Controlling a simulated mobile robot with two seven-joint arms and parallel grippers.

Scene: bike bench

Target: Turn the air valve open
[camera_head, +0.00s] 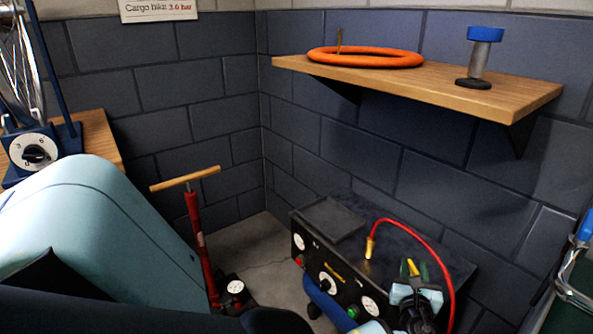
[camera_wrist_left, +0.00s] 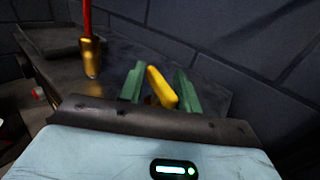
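The air valve's yellow lever (camera_head: 412,267) stands over the right part of the black compressor (camera_head: 327,253). My left gripper (camera_head: 415,270) points at it, with one green finger on each side of the lever. In the left wrist view the lever (camera_wrist_left: 161,87) leans between the two spread fingers (camera_wrist_left: 159,88). A gap shows beside the left finger; the lever's lower end is close to the right finger, and I cannot tell if they touch. The valve's body is hidden behind my gripper. My right gripper is not in view.
A red hose (camera_head: 425,236) with a brass end (camera_head: 370,247) arches close to my left gripper. A wooden shelf (camera_head: 430,82) holding an orange ring (camera_head: 365,57) is above. A red floor pump (camera_head: 201,245) stands left of the compressor. Brick walls close off the back.

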